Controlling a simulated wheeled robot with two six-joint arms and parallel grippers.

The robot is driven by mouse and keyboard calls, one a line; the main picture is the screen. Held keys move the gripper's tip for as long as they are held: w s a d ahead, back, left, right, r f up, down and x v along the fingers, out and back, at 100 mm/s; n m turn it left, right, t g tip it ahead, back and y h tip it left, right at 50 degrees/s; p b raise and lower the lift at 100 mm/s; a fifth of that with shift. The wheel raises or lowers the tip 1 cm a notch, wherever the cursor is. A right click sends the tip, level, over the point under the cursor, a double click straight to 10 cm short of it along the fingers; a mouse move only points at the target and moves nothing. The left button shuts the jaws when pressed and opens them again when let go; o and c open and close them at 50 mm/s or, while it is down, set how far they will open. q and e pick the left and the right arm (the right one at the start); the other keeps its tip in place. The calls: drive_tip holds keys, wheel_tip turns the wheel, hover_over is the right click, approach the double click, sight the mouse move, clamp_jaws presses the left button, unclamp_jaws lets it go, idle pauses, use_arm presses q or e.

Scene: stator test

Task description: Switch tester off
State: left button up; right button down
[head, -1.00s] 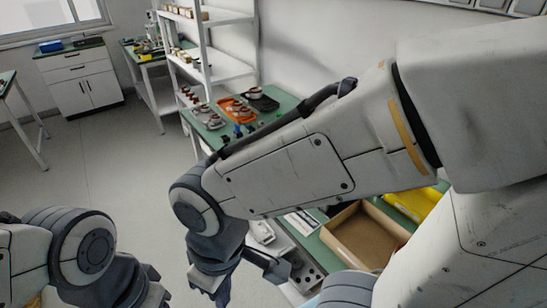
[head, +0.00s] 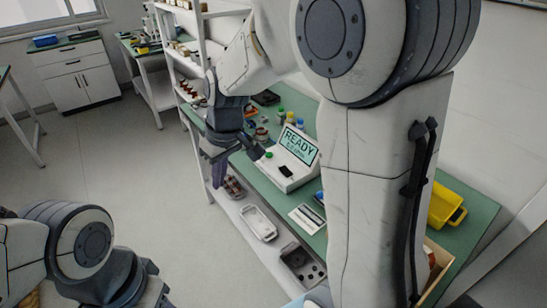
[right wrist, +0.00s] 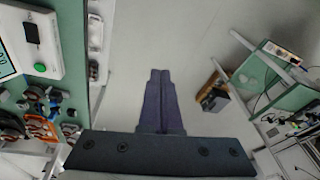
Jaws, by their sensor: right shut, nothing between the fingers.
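The tester (head: 288,183) is a white box on the green bench, with a lit screen (head: 298,145) reading READY above a smaller line I cannot read clearly. A black switch (head: 286,171) and a green button (head: 268,155) are on its top. In the right wrist view, the tester (right wrist: 55,48) is at the upper left, with its black switch (right wrist: 33,32) and green button (right wrist: 40,67). My right gripper (head: 215,177) is shut and empty, left of the tester, apart from it, pointing down; its fingers (right wrist: 160,75) show together. My left gripper's dark wrist (head: 125,283) is at the bottom left; its fingers cannot be made out.
Small jars and parts (head: 268,125) stand on the bench behind the tester. A yellow bin (head: 446,205) is at the right. A lower shelf (head: 248,228) holds grey trays. The floor (head: 120,165) left of the bench is clear.

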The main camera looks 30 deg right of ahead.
drive_tip(key=w+d+f+m+t, duration=0.1)
drive_tip(key=w+d, duration=0.3)
drive_tip(key=d, duration=0.3)
drive_tip(key=w+d+f+m, duration=0.1)
drive_tip(key=w+d, duration=0.3)
drive_tip(key=d, duration=0.3)
drive_tip(key=t+h+b, duration=0.1)
hover_over(283, 168)
drive_tip(key=s+d, duration=0.1)
drive_tip(key=s, duration=0.4)
wheel_tip(283, 168, down, 2)
drive_tip(key=shift+w+f+m, duration=0.1)
drive_tip(key=shift+f+m, duration=0.1)
drive_tip(key=shift+m, duration=0.2)
drive_tip(key=p+x, duration=0.1)
drive_tip(key=x, duration=0.3)
drive_tip(key=p+x, duration=0.1)
drive_tip(key=x, duration=0.9)
drive_tip(key=shift+s+p, duration=0.25)
drive_tip(key=shift+p, duration=0.15)
